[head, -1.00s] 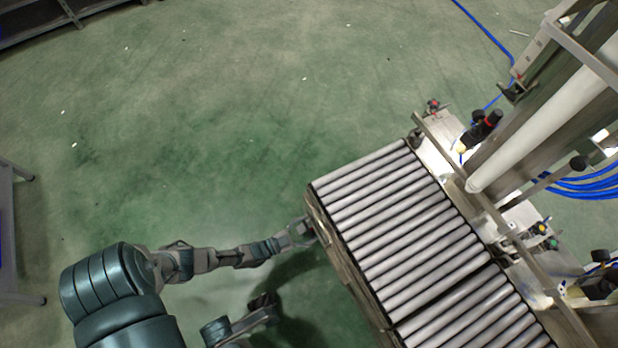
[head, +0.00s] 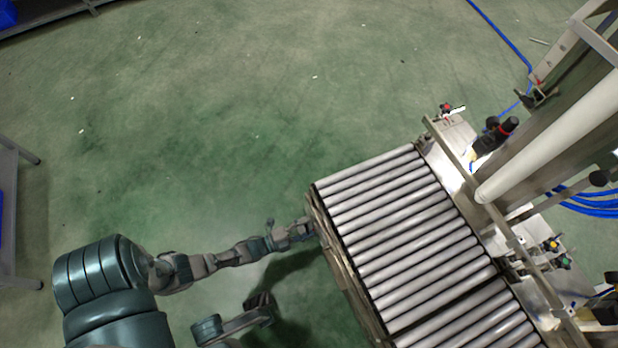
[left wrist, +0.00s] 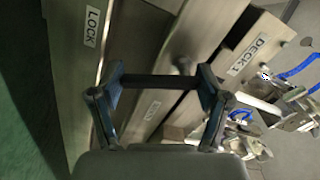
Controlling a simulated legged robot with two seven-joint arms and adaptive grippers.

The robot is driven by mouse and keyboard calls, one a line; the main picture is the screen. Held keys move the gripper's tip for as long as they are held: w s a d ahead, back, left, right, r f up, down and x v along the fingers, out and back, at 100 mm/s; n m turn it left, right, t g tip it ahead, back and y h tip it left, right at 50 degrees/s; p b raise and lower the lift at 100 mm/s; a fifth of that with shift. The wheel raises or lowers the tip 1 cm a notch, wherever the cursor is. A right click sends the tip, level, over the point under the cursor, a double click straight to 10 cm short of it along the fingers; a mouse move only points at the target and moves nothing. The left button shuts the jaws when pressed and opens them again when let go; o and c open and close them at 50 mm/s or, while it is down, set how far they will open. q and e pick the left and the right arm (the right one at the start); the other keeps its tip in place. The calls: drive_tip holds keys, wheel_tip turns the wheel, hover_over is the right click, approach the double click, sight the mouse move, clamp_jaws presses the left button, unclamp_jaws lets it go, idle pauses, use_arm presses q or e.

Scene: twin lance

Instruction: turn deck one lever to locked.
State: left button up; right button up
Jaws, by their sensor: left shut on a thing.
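My left gripper (head: 302,228) is at the near left side of the roller deck (head: 312,200) in the head view. In the left wrist view my left gripper (left wrist: 160,85) has its two fingers on either end of a dark bar (left wrist: 160,82), which appears to be the deck lever, and is shut on it. A LOCK label (left wrist: 92,27) is on the metal face at upper left, and a DECK label (left wrist: 248,55) is at upper right. In the head view the lever is too small to make out.
A metal frame with a white tube (head: 545,140) stands beyond the rollers. Blue hoses (head: 590,205) lie at the right. Shelving (head: 60,12) is at top left and a rack (head: 22,215) at the left edge. The green floor (head: 200,130) between is clear.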

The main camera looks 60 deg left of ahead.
use_arm(q)
drive_tip(key=m, duration=0.3)
drive_tip(key=shift+w+f, duration=0.1)
drive_tip(key=shift+f, duration=0.05)
drive_tip(key=shift+a+f+m, duration=0.1)
drive_tip(key=shift+m, duration=0.6)
drive_tip(key=shift+f, duration=0.1)
drive_tip(key=o, duration=1)
drive_tip(key=shift+o, duration=0.6)
drive_tip(key=shift+a, duration=0.1)
